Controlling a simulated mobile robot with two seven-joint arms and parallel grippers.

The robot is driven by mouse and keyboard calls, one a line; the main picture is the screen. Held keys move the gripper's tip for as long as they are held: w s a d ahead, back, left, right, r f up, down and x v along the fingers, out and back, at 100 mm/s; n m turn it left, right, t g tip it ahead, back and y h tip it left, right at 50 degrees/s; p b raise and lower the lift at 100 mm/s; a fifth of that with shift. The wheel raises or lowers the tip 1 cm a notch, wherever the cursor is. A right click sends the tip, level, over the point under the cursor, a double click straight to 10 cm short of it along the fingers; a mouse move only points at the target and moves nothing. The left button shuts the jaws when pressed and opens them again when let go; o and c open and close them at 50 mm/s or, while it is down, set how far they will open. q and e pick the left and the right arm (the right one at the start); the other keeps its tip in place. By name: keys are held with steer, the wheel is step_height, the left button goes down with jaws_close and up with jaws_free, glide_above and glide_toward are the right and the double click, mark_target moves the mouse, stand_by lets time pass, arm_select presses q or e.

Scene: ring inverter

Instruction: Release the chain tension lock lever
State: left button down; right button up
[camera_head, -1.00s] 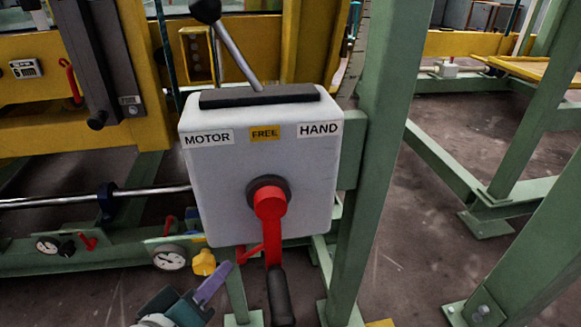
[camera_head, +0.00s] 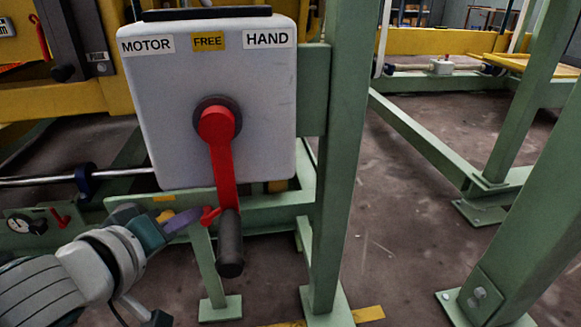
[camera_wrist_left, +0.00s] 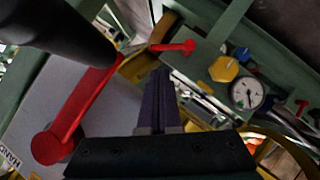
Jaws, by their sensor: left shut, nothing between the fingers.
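A small red lever (camera_head: 209,215) shows just beyond my left fingertips in the head view, beside the crank arm. It also shows in the left wrist view (camera_wrist_left: 174,47), on a green panel beyond the fingers. No label marks it as the chain tension lock lever. My left gripper (camera_head: 190,217) has purple fingers, shut and empty; they point towards this lever in the left wrist view (camera_wrist_left: 160,78). I cannot tell whether they touch it. A red crank (camera_head: 222,160) with a black handle hangs down from the grey box. My right gripper is in neither view.
The grey box (camera_head: 270,105) reads MOTOR, FREE and HAND. The crank's black handle (camera_head: 230,245) hangs close right of my left gripper. A yellow knob (camera_wrist_left: 224,69) and a gauge (camera_wrist_left: 247,92) sit near the small lever. A green post (camera_head: 345,150) stands to the right.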

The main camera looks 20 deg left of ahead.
mark_target(219, 212)
arm_select(q)
steer(key=b+x, duration=0.3)
steer(key=x, duration=0.4)
steer(key=shift+w+f+b, duration=0.1)
steer(key=shift+w+b, duration=0.1)
steer(key=shift+b, duration=0.1)
steer(key=shift+w+d+f+m+g+y, duration=0.1)
steer(key=shift+d+f+m+g+y, duration=0.35)
steer(key=shift+f+m+g+y, duration=0.25)
steer(key=shift+f, duration=0.1)
steer(key=shift+p, duration=0.35)
